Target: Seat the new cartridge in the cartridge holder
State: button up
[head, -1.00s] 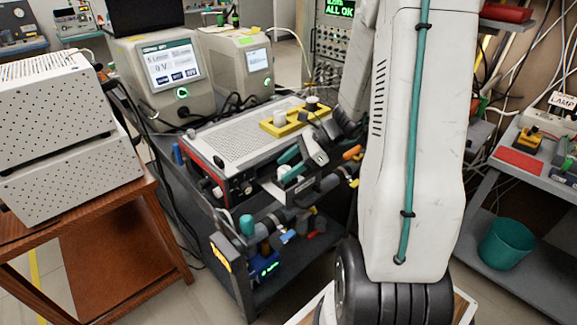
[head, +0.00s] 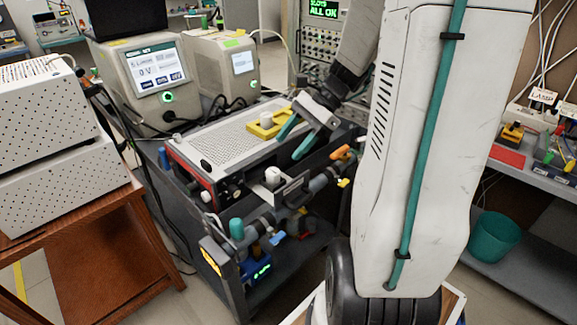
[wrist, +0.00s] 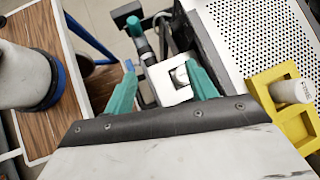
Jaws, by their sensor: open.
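The cartridge holder (head: 291,189) is a pale bracket on the front side of the instrument on the cart. A white cartridge (head: 272,175) sits at it; I cannot tell how deep it sits. In the wrist view the holder (wrist: 164,90) and this cartridge (wrist: 181,76) show beyond my fingers, nearer the right one. A second white cartridge (head: 266,119) stands in a yellow tray (head: 254,131) on the instrument's top. My gripper (head: 289,148) has teal fingers, open and empty, above the holder. The gripper also shows in the wrist view (wrist: 160,66). My gripper hides the tray's far end.
The perforated instrument top (head: 222,141) lies behind the holder. Pipes and a teal-capped fitting (head: 236,228) stick out in front and below. Two monitor units (head: 150,85) stand behind. A wooden table (head: 95,225) with white boxes is at left. A teal bin (head: 494,237) stands at right.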

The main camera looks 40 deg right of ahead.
jog(key=s+a+r+n+h, duration=0.3)
jog(key=s+a+n, duration=0.4)
jog(key=n, duration=0.3)
jog(key=s+a+r+n+g+h, duration=0.1)
jog(key=s+a+r+n+h, duration=0.3)
jog(key=s+a+n, duration=0.3)
jog(key=shift+a+n+g+h, duration=0.3)
jog(key=shift+a+n+h, duration=0.2)
jog(key=shift+a+n, duration=0.8)
jog(key=shift+s, duration=0.1)
